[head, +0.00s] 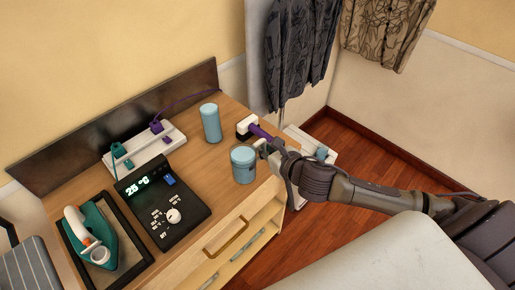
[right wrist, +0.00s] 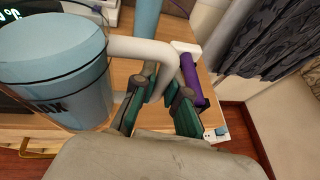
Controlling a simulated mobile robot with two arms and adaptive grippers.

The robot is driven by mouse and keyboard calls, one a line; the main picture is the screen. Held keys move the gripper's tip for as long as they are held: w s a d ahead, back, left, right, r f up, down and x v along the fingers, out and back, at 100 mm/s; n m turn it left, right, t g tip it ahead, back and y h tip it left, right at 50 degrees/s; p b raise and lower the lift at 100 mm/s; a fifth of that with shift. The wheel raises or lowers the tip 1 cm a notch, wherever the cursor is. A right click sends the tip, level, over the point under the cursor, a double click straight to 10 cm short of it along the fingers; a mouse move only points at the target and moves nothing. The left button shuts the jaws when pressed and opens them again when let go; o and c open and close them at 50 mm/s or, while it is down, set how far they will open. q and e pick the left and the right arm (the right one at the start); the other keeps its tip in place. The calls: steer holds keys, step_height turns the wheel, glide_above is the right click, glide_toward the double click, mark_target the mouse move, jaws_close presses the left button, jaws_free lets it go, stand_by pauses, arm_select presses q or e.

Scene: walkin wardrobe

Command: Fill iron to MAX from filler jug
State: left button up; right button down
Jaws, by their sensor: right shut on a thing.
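The light-blue jug (head: 243,165) stands upright at the right end of the wooden dresser top; I cannot tell whether it touches the wood. My right gripper (head: 262,147) is at its right side. In the right wrist view, the fingers (right wrist: 160,100) are shut on the white handle (right wrist: 150,48) of the jug (right wrist: 55,65), which carries partly visible dark lettering. The teal iron (head: 92,234), with a white and orange handle, rests on a dark-framed stand at the left. Its water level cannot be read. My left gripper is out of view.
A black control box (head: 162,200) reading 25 °C and a white power strip (head: 145,146) lie between iron and jug. A tall blue cylinder (head: 210,123) stands behind the jug. A purple-handled tool (head: 258,130) lies to the right. Clothes (head: 300,45) hang beyond.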

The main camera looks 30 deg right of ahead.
mark_target(248, 146)
steer(key=shift+s+d+r, duration=0.25)
steer(key=shift+s+r, duration=0.1)
steer(key=shift+s, duration=0.05)
steer(key=shift+s+r, duration=0.1)
steer(key=s+a+r+b, duration=0.1)
steer(key=s+a+r+m+h+b, duration=0.1)
steer(key=a+r, duration=0.1)
steer(key=s+a+r+h+b, duration=0.1)
steer(key=a+r, duration=0.1)
steer(key=shift+s+a+m+b, duration=0.2)
steer(key=shift+s+m+b, duration=0.1)
steer(key=shift+s+b, duration=0.1)
steer(key=shift+s+a+r, duration=0.1)
steer(key=shift+s+r, duration=0.2)
steer(key=shift+a+r, duration=0.1)
steer(key=shift+a, duration=0.05)
